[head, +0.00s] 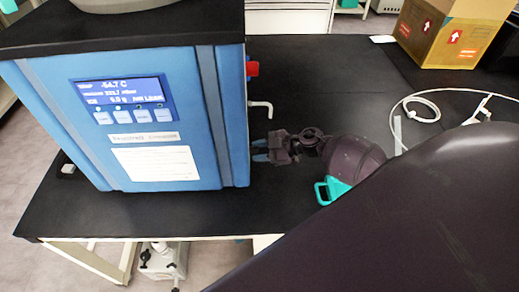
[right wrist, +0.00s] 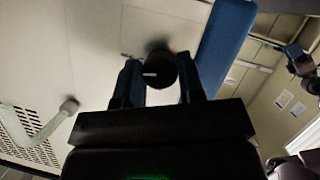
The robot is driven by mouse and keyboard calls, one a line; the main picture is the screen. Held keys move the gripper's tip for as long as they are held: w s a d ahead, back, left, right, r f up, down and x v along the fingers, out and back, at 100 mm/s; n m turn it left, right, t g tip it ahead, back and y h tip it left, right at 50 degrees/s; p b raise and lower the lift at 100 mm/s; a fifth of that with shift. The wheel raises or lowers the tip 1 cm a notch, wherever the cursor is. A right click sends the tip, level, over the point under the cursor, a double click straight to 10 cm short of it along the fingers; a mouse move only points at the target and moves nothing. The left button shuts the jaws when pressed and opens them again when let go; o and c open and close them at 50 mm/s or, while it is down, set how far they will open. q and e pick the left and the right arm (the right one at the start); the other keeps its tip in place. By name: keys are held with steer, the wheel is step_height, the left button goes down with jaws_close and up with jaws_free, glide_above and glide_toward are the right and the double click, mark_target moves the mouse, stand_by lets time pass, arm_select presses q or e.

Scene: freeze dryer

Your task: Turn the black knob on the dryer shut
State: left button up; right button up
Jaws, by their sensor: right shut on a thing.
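The freeze dryer (head: 215,120) is a blue and grey cabinet with a lit display, standing on a black bench at the left of the head view. My right gripper (head: 260,151) is at the dryer's right side, low down near its front edge. In the right wrist view the black knob (right wrist: 160,67) sticks out from the pale side panel (right wrist: 95,45), between the two fingertips of my right gripper (right wrist: 158,80). The gripper is shut on the knob. A short light mark shows on the knob's face. The knob is hidden in the head view. My left gripper is not in view.
A white bent pipe (head: 261,105) and a red part (head: 252,68) stick out of the dryer's right side. A cardboard box (head: 445,38) and a white cable (head: 428,110) lie farther right on the bench (head: 310,75). A vent grille (right wrist: 30,142) shows in the wrist view.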

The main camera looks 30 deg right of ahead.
steer(key=n+t+b, duration=0.1)
steer(key=n, duration=0.1)
steer(key=n+t+b, duration=0.1)
steer(key=n+b, duration=0.1)
steer(key=f+n+t+b, duration=0.1)
steer(key=n, duration=0.1)
steer(key=shift+s+t+h, duration=0.15)
steer(key=shift+t+h, duration=0.25)
steer(key=n+t+b, duration=0.1)
steer(key=n+b, duration=0.3)
steer(key=b, duration=0.1)
steer(key=shift+a+t+y, duration=0.1)
steer(key=shift+t+y, duration=0.2)
steer(key=shift+t, duration=0.1)
steer(key=shift+r+n+b, duration=0.2)
steer(key=shift+n+b, duration=0.5)
steer(key=shift+b, duration=0.15)
